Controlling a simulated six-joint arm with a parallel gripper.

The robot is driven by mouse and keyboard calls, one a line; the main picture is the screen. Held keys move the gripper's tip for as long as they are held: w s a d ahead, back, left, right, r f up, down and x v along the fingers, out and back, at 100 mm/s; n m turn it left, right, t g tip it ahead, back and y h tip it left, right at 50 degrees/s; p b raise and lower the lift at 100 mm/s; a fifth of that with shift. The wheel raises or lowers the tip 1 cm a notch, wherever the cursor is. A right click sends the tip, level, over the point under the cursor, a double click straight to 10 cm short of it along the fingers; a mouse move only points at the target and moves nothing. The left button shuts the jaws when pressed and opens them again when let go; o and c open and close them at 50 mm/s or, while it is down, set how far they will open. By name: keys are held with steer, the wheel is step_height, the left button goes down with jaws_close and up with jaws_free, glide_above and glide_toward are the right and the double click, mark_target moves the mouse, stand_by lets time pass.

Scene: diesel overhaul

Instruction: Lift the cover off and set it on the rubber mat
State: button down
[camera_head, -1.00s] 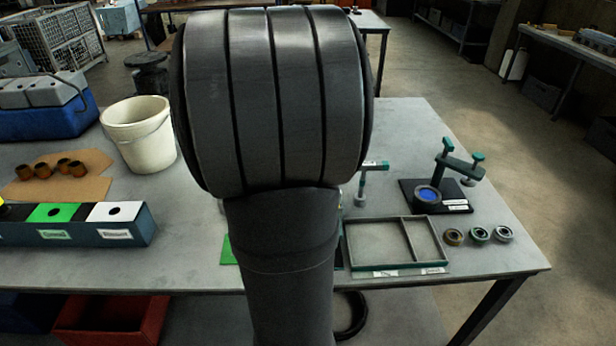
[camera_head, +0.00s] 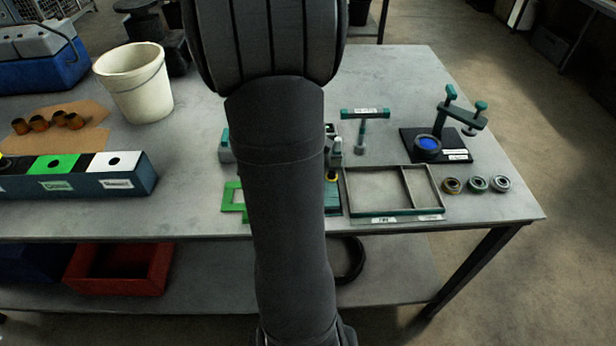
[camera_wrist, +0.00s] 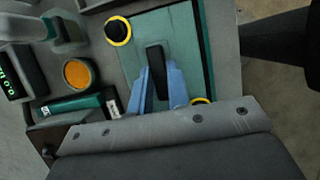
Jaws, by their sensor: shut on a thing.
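The cover is a teal plate (camera_wrist: 185,35) with a black upright handle (camera_wrist: 155,62), seen from close by in the wrist view. A black knob with a yellow ring stands at its corner, and another yellow ring shows near my right finger. My gripper (camera_wrist: 155,88) has its two blue fingers shut on the black handle. The cover appears to lie on its base; I cannot tell whether there is a gap under it. In the head view my arm hides most of it, with a teal edge (camera_head: 333,200) showing. I cannot make out the rubber mat.
A divided grey tray (camera_head: 408,215), several bearing rings (camera_head: 477,184) and a black-based press (camera_head: 455,152) stand to the right. A T-handled tool (camera_head: 365,114) stands behind the tray. A green frame (camera_head: 232,203) lies left of my arm. A white bucket (camera_head: 138,88) stands farther left.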

steer(key=c, duration=1.3)
jaws_free()
steer(key=shift+r, duration=0.1)
